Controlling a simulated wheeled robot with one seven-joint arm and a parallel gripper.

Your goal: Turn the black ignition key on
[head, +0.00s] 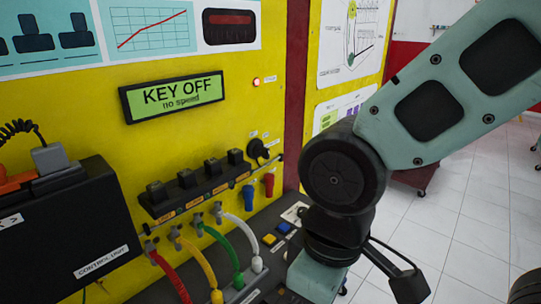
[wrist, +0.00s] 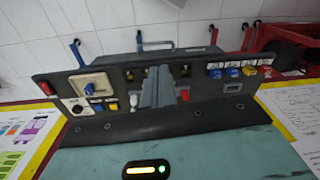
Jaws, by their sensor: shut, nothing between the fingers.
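The black ignition key (head: 262,150) sits in the yellow panel (head: 215,130), right of the row of black blocks. The display (head: 172,96) above reads "KEY OFF" and "no speed". In the head view my arm comes in from the upper right, and its wrist is right of and below the key, apart from it; the fingertips are hidden there. In the wrist view my gripper (wrist: 159,73) is shut and empty, pointing at a dark console with coloured switches. I cannot make out the ignition key in the wrist view.
Red, yellow, green and white hoses (head: 228,258) stand out below the panel. A black control unit (head: 75,235) juts out at the left. Blue and red plugs (head: 258,191) sit below the key. Tiled floor (head: 440,220) lies open at the right.

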